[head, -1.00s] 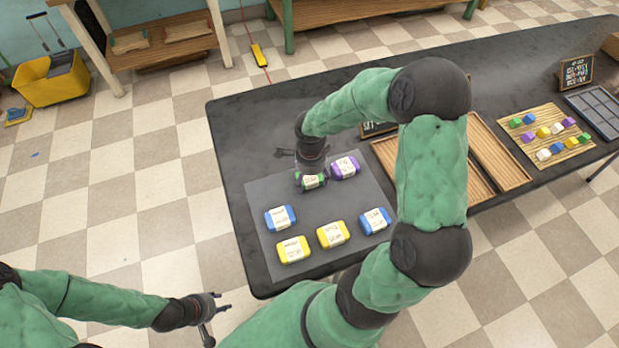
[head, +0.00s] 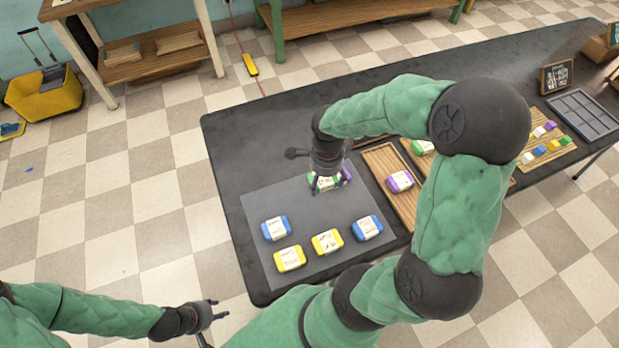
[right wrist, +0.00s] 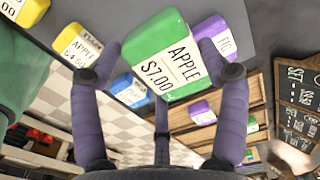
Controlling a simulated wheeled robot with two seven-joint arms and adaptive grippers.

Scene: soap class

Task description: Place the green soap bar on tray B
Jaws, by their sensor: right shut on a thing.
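The green soap bar (head: 322,184), with a white label, is in my right gripper (head: 328,178) above the grey mat. In the right wrist view the bar (right wrist: 160,50) reads "APPLE $7.00", and the fingers of the right gripper (right wrist: 165,75) are closed around it. Two wooden trays lie to the right. The nearer tray (head: 378,160) holds a purple bar (head: 400,181); the farther tray (head: 408,148) holds another green bar (head: 422,147) and is partly hidden by my right arm. I cannot read which is tray B. My left gripper (head: 212,322) is open and empty, off the table's left side.
A purple "FIG" bar (right wrist: 222,42) is close beside the held bar. Blue bars (head: 276,228) and yellow bars (head: 327,242) stand on the grey mat (head: 340,268). A board of coloured cubes (head: 541,158) and a grey compartment tray (head: 585,115) are farther right.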

